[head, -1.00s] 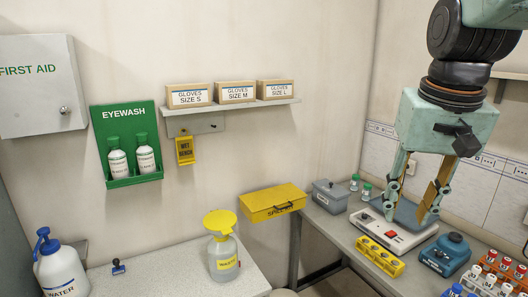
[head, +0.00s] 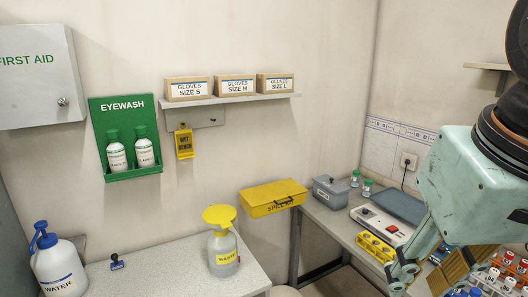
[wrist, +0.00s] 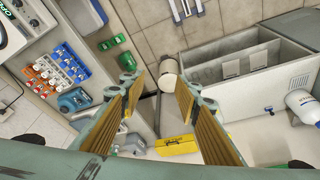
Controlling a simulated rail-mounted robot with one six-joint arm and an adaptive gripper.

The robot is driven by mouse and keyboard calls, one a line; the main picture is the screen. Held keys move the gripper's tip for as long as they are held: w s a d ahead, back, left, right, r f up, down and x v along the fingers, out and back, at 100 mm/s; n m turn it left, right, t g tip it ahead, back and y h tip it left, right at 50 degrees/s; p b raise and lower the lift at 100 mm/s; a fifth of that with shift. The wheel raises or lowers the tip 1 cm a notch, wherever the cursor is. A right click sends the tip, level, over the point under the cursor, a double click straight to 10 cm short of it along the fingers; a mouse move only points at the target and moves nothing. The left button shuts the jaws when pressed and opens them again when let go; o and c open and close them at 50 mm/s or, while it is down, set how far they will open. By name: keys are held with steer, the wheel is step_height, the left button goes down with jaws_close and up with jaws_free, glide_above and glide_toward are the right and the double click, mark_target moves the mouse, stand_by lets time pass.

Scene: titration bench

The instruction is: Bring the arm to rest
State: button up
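My gripper (wrist: 158,95) shows in the wrist view with its two yellow-padded fingers spread wide apart and nothing between them. In the head view my gripper (head: 425,280) is at the lower right, partly cut off by the picture edge. It is pale green and hangs in front of the right bench, hiding part of it. Fingertips are only partly visible there.
On the right bench stand a stirrer plate (head: 385,228), a yellow rack (head: 374,247), a grey box (head: 330,192) and a rack of vials (head: 490,283). A yellow spill kit (head: 272,198) is on the wall. A waste bottle (head: 222,250) and water bottle (head: 58,265) stand left.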

steer(key=shift+n, duration=0.3)
steer(key=shift+s+a+f+b, duration=0.15)
steer(key=shift+s+f, duration=0.25)
steer(key=shift+s, duration=0.4)
steer(key=shift+s+a+f+b, duration=0.1)
steer(key=shift+s+a+f, duration=0.15)
steer(key=shift+s+f, duration=0.35)
steer(key=shift+s+a+f+b, duration=0.1)
steer(key=shift+s+a+f, duration=0.15)
steer(key=shift+s, duration=0.7)
steer(key=shift+d, duration=0.15)
